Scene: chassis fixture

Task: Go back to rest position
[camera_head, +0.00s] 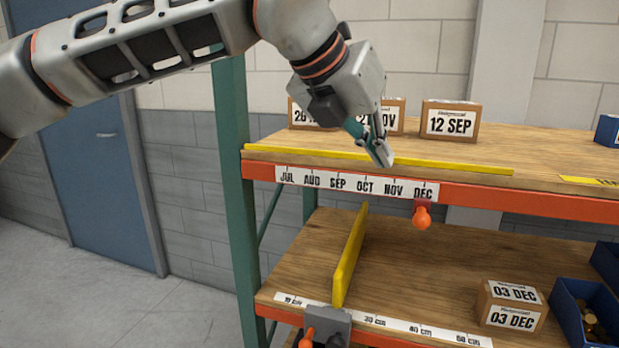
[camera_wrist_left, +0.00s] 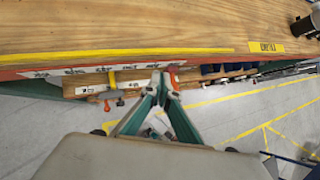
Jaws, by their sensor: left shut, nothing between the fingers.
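My left gripper (camera_head: 379,153) is shut and empty. In the head view its arm comes in from the upper left, and the fingertips point down in front of the upper shelf's yellow edge strip (camera_head: 460,167), above the label strip with month names. In the left wrist view the gripper (camera_wrist_left: 161,80) shows its fingertips together, near the orange front edge of the shelf. I cannot tell whether the tips touch the shelf. My right gripper does not show in either view.
Date-labelled boxes, one marked 12 SEP (camera_head: 450,120), stand on the upper shelf (camera_head: 540,150). Below are a yellow divider (camera_head: 349,256), a 03 DEC box (camera_head: 512,306) and blue bins (camera_head: 583,312). An orange knob (camera_head: 422,217) hangs under the upper edge. Floor at left is clear.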

